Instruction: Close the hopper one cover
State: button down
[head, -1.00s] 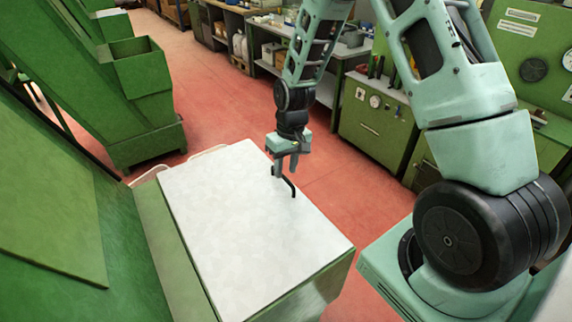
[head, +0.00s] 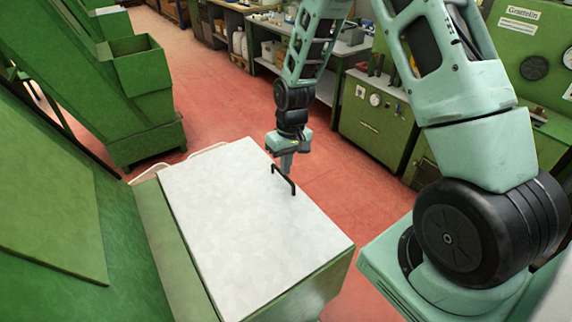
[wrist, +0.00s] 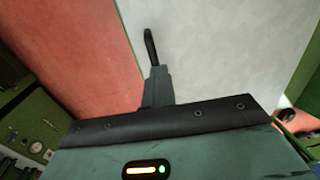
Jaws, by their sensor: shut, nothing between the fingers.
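The hopper cover (head: 240,230) is a pale grey-white panel lying over a green box (head: 300,300) in the head view. It also fills the upper right of the wrist view (wrist: 215,60). I cannot tell whether the fingers touch the handle or whether the cover sits fully down.
A green machine wall with a flat panel (head: 50,215) stands to the left of the cover. Green machines (head: 140,75) stand farther back, and a green cabinet (head: 375,125) and benches line the back. The red floor (head: 225,105) between them is clear.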

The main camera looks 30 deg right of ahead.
dwell(0.9)
jog(key=c, duration=1.5)
grip_release()
notch_tip(320, 180, up, 17)
jog(key=d+b, duration=0.1)
jog(key=b, duration=0.2)
jog(key=shift+d+r, duration=0.2)
jog(key=shift+d, duration=0.2)
jog(key=s+a+f+n+b, duration=0.1)
jog(key=s+a+n, duration=0.1)
jog(key=s+a, duration=0.55)
jog(key=s+a+f+n+b, duration=0.15)
jog(key=s+a, duration=0.25)
jog(key=a, duration=0.6)
jog(key=s+a+f+n, duration=0.1)
jog(key=s+a+n, duration=0.1)
jog(key=s, duration=0.5)
jog(key=s+a+f+n+b, duration=0.1)
jog(key=s+a+f+n, duration=0.1)
jog(key=s, duration=0.4)
jog(key=shift+s+a+h, duration=0.2)
jog(key=shift+s+h, duration=0.1)
jog(key=shift+s, duration=0.05)
